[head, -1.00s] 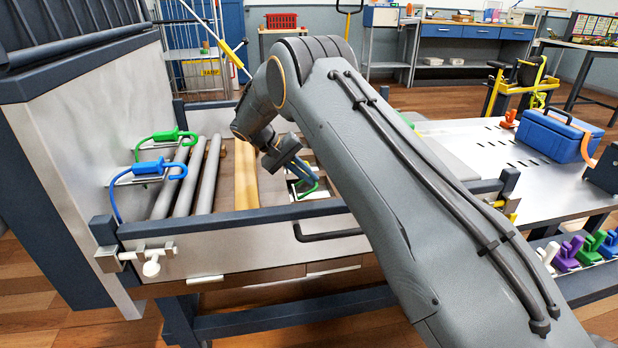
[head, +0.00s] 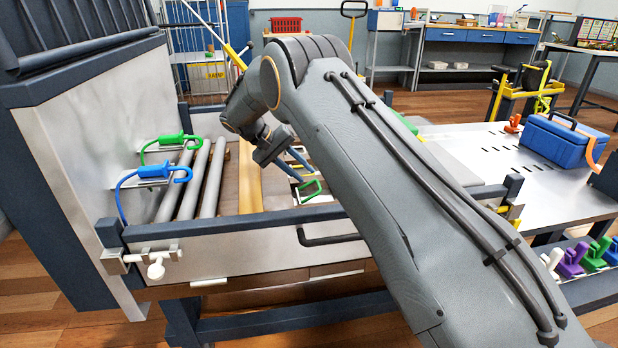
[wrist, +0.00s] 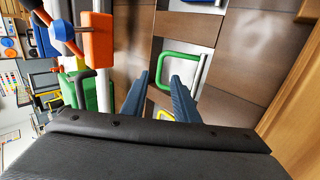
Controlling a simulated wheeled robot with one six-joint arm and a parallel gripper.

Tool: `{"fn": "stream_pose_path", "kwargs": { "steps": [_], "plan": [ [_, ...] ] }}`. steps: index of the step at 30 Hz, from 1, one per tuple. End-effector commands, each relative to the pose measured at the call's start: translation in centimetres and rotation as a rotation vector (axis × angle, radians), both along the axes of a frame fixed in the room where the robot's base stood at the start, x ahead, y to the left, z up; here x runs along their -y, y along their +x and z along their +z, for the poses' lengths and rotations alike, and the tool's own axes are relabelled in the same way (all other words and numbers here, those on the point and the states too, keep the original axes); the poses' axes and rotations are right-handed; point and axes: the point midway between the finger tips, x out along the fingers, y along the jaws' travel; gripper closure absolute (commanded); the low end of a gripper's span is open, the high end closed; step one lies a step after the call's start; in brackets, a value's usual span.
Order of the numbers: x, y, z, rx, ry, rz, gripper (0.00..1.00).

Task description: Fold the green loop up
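The green loop (head: 311,189) is a small U-shaped handle on a pale metal plate, inside the framed tray to the right of the wooden plank. In the wrist view the green loop (wrist: 181,68) lies just beyond the fingertips and looks free of them. I cannot tell its exact tilt. My gripper (head: 305,178) is above and beside the loop, pointing down toward it. In the wrist view my gripper (wrist: 159,76) has its two blue fingers apart with nothing held between them. A yellow loop (wrist: 165,115) shows nearer, partly hidden by the fingers.
A green hooked strap (head: 170,139) and a blue hooked strap (head: 153,171) stick out from the left wall panel. Grey rollers (head: 198,185) and a wooden plank (head: 250,185) lie left of the loop. The tray's front rail (head: 230,228) rises before it. An orange block (wrist: 97,38) shows in the wrist view.

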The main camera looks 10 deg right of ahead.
Motion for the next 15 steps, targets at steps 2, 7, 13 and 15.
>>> {"fn": "stream_pose_path", "kwargs": {
  "steps": [2,7,13,15],
  "plan": [
    [-0.8,0.0,0.9,0.002,0.0,0.001,0.73],
    [-1.6,-0.1,1.8,0.001,-0.001,0.0,0.73],
    [-1.8,-0.1,2.0,0.001,0.0,-0.001,0.73],
    [-1.8,-0.1,2.0,0.001,0.0,-0.001,0.73]
  ]
}}
